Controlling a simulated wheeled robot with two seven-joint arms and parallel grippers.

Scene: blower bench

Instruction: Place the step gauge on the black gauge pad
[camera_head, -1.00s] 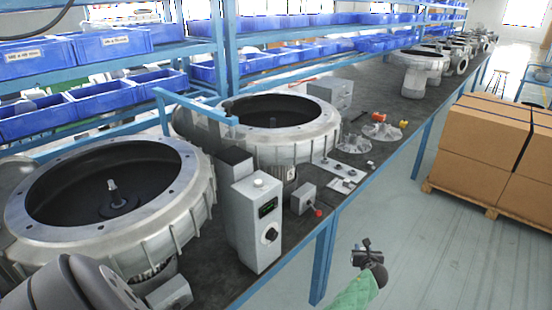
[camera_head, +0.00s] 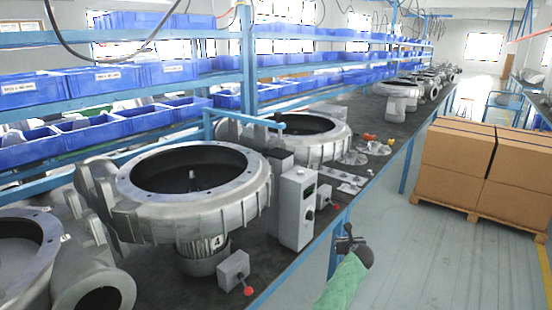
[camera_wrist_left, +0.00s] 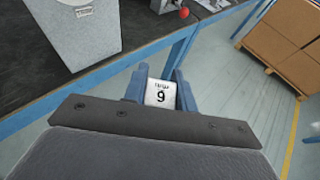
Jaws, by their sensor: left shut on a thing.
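My left gripper (camera_head: 347,238) shows small and dark in the head view, over the floor side of the bench's right edge, below the grey control box (camera_head: 297,208). In the left wrist view its blue fingers (camera_wrist_left: 160,90) are shut on a small pale block with a dark digit (camera_wrist_left: 160,93), which I take to be the step gauge. Its shape is mostly hidden by the gripper body. The black gauge pad cannot be picked out on the dark bench top. My right gripper is not in view.
Large grey blower housings (camera_head: 190,190) fill the dark bench. A small box with a red knob (camera_head: 234,270) sits near the front edge. Blue bins (camera_head: 110,125) line the shelf behind. Cardboard boxes (camera_head: 455,155) stand on a pallet at right. The floor between is clear.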

